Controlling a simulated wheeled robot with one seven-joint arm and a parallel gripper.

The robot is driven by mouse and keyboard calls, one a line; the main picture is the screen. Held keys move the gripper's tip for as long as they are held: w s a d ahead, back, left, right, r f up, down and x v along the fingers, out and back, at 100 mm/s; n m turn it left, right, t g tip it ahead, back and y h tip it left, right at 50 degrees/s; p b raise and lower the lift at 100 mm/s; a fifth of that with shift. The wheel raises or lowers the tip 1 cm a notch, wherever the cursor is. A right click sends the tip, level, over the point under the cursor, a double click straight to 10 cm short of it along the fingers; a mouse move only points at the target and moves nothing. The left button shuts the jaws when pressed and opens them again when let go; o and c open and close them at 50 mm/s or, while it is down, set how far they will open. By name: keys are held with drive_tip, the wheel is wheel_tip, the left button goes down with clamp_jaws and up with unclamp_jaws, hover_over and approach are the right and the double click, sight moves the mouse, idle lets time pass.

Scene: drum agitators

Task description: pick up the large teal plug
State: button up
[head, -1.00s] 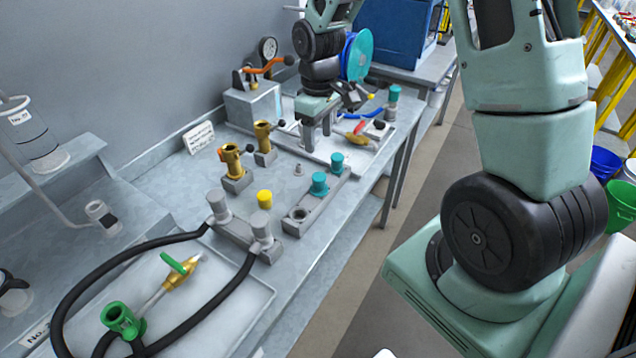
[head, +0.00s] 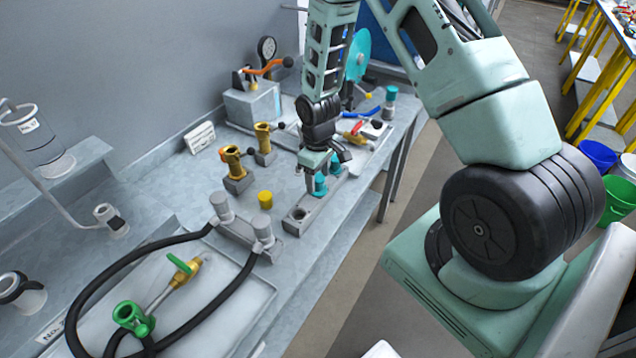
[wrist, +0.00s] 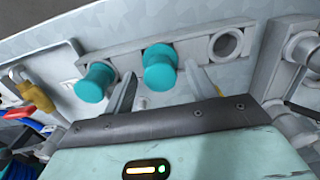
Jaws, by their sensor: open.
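The large teal plug (head: 320,185) stands in the middle place of a grey block; in the wrist view the plug (wrist: 160,66) lies between my finger lines. A smaller-looking teal plug (wrist: 93,83) stands beside it in the same block, at the left in the wrist view. My gripper (head: 315,173) is over the block, pointing down, with its fingers (wrist: 159,82) apart and nothing held. In the head view it partly hides both plugs. Whether the fingers reach down beside the large plug, I cannot tell.
The block's end socket (wrist: 226,43) is empty. A yellow plug (head: 265,200) and a grey block with two grey plugs (head: 240,232) stand close by. Two brass fittings (head: 233,160) stand to the left. Another teal plug (head: 391,93) is at the back. Black hoses curve over the front tray.

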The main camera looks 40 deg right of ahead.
sight(318, 177)
drive_tip(key=shift+f, duration=1.1)
drive_tip(key=shift+c, duration=0.4)
drive_tip(key=c, duration=0.9)
drive_tip(key=shift+c, duration=0.3)
drive_tip(key=shift+r+b, duration=1.3)
drive_tip(key=shift+r, duration=3.75)
